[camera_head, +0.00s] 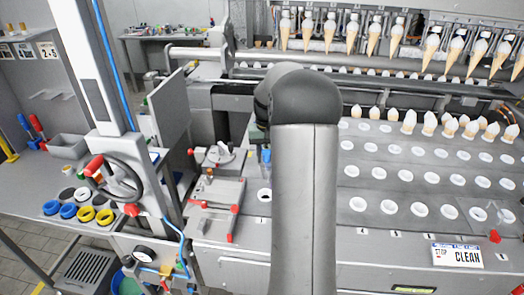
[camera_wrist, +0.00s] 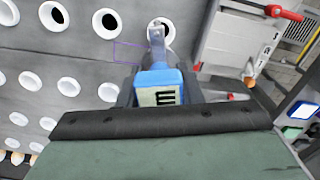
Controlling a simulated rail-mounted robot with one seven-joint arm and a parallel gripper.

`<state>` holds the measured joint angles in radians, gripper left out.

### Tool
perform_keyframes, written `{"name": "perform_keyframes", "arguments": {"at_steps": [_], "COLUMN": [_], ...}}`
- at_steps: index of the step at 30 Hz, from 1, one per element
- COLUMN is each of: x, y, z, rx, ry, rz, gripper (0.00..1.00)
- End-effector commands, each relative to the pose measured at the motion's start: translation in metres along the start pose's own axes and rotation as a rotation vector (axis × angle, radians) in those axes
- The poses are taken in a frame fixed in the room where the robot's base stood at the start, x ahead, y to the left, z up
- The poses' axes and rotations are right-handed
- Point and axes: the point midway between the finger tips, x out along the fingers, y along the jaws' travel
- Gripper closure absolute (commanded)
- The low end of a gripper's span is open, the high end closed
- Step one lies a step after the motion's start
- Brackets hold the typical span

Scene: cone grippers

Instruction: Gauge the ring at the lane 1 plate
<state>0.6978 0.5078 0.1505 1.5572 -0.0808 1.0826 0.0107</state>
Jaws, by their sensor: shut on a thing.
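My gripper (camera_wrist: 158,80) is shut on a blue gauge (camera_wrist: 168,78) with a pale label bearing a dark mark. In the wrist view its grey tip points away from me and overlaps the left part of a white ring (camera_wrist: 167,33) around a dark hole. In the head view the blue gauge (camera_head: 265,157) shows just left of my arm, above the white ring (camera_head: 264,195) in the plate. A small gap shows between them there. I cannot tell whether the tip touches the ring. My arm hides most of the gripper and the neighbouring lanes in the head view.
A plate (camera_head: 385,158) with rows of white rings spreads to the right, cones standing in its far rows. A fixture with red knobs (camera_head: 215,205) stands close left. A handwheel (camera_head: 122,180) and blue and yellow rings (camera_head: 85,213) are farther left. A "CLEAN" sign (camera_head: 457,255) is at front right.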

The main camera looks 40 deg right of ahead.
Motion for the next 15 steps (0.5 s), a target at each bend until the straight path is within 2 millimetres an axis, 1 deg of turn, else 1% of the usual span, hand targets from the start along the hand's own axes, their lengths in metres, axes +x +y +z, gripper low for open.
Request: {"name": "perform_keyframes", "arguments": {"at_steps": [3, 15], "x": [0.012, 0.045], "y": [0.0, -0.001], "z": [0.0, 0.0], "rx": [-0.001, -0.001], "ry": [0.001, 0.0], "rz": [0.0, 0.0], "gripper": [0.97, 0.97]}}
